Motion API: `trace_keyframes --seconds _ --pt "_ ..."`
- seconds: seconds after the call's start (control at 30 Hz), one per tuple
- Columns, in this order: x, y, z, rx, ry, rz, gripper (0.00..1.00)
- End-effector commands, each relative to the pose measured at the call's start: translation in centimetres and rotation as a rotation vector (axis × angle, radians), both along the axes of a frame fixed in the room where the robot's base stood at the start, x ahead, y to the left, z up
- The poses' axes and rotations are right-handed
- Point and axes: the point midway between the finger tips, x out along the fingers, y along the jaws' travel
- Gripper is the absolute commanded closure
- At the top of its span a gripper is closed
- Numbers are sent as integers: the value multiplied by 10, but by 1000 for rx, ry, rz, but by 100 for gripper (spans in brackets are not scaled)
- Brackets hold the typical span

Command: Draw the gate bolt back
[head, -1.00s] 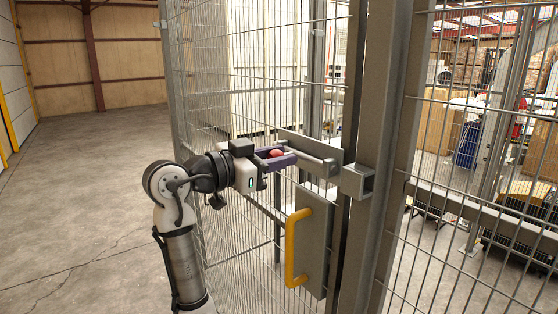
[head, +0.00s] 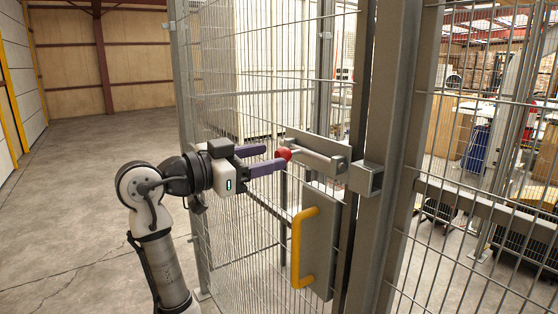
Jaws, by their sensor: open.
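The bolt (head: 319,158) is a grey bar on a grey backing plate on the mesh gate, with a red knob (head: 285,153) at its left end. A square, hollow grey keeper (head: 367,178) is on the post to its right. Its open end looks dark, with no bar visible in it; whether the bar's tip enters its other side I cannot tell. My gripper (head: 261,158) is open, its two purple fingers spread apart, just left of the knob. The nearer fingertip ends close to the knob; whether they touch I cannot tell.
A yellow handle (head: 302,248) on a grey plate (head: 328,245) sits below the bolt. The gate mesh (head: 230,100) runs behind my gripper, and a thick post (head: 390,130) stands right of the gate. Open concrete floor (head: 75,200) lies to the left.

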Motion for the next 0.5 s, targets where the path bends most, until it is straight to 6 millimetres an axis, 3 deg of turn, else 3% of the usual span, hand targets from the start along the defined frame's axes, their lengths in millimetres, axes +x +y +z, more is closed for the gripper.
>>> trace_keyframes --seconds 0.2,0.5 --pt "-30 42 -2 -1 -2 5 49" --pt "-51 71 -1 -1 1 3 49"
